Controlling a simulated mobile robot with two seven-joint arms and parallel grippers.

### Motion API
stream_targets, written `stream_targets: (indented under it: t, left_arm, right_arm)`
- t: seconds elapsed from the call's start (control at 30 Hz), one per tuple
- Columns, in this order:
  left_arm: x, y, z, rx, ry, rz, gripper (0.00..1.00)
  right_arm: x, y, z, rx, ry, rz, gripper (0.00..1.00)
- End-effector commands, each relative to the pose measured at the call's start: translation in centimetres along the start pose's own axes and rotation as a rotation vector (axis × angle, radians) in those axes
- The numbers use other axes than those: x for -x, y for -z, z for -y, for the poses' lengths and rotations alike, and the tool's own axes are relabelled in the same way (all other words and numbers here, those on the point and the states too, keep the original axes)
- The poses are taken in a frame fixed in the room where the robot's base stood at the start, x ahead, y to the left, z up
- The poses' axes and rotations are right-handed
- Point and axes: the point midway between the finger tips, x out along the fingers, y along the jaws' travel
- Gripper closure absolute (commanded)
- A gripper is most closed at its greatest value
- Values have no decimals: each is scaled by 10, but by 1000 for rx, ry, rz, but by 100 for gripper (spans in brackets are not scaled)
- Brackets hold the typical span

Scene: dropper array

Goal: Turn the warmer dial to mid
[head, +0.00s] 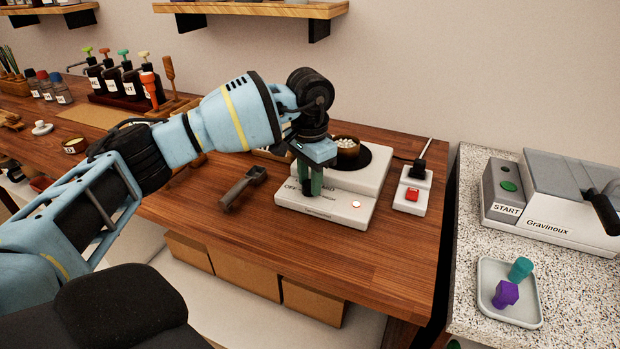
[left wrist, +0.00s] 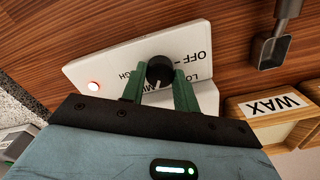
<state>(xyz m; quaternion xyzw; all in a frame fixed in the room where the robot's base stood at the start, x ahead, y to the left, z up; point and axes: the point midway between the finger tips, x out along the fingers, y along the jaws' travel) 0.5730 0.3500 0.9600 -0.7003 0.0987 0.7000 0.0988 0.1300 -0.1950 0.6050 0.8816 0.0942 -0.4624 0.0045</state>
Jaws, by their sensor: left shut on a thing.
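The warmer (head: 335,212) is a white unit on the wooden table, with OFF and other setting words on its front panel. Its black round dial (left wrist: 160,70) shows between the green fingers in the left wrist view. A pale pointer mark on the dial faces the lower edge of that view, close to the partly hidden MID lettering. My left gripper (head: 311,186) is shut on the dial from above and hides it in the head view. My right gripper is out of view.
A dark-handled tool (head: 243,188) lies left of the warmer. A tray (head: 487,300) lies on the speckled counter.

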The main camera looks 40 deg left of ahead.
Motion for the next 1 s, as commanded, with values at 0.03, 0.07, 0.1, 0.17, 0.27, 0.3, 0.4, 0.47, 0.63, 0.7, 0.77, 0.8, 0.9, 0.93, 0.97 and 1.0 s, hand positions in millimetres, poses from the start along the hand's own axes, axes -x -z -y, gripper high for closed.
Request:
stream_targets:
  t: [0.03, 0.07, 0.1, 0.17, 0.27, 0.3, 0.4, 0.47, 0.63, 0.7, 0.77, 0.8, 0.9, 0.93, 0.97, 1.0]
  left_arm:
    - [-1, 0, 0, -5, -1, 1, 93]
    - [-1, 0, 0, -7, -1, 1, 93]
    - [-1, 0, 0, -9, -1, 1, 93]
    - [0, 0, 0, -10, -1, 1, 93]
    - [0, 0, 0, -10, -1, 1, 93]
    - [0, 0, 0, -10, -1, 1, 93]
    - [0, 0, 0, -9, -1, 1, 93]
    - [-1, 0, 0, -9, -1, 2, 66]
    - [0, 0, 0, -8, -1, 1, 61]
    - [0, 0, 0, -8, 0, 1, 61]
    - [0, 0, 0, -8, 0, 1, 61]
    - [1, 0, 0, -8, 0, 0, 61]
    - [9, 0, 0, -8, 0, -1, 61]
    - [12, 1, 0, -8, 0, -2, 61]
    - [16, 1, 0, -8, 0, -2, 61]
    - [23, 1, 0, -8, 0, -3, 61]
  right_arm:
    - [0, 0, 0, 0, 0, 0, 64]
    - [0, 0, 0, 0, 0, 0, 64]
    - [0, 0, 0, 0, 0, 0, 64]
    - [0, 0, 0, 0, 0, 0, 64]
    - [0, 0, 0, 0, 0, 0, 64]
    - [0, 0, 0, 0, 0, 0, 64]
    - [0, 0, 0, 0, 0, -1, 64]
    - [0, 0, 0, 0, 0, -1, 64]
    - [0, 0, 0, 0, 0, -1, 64]
    - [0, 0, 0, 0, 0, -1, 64]
    - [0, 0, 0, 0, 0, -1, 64]
    - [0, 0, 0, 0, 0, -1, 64]
    - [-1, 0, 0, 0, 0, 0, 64]
    - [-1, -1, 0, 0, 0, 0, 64]
    - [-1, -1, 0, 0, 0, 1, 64]
    - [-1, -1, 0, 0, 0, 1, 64]
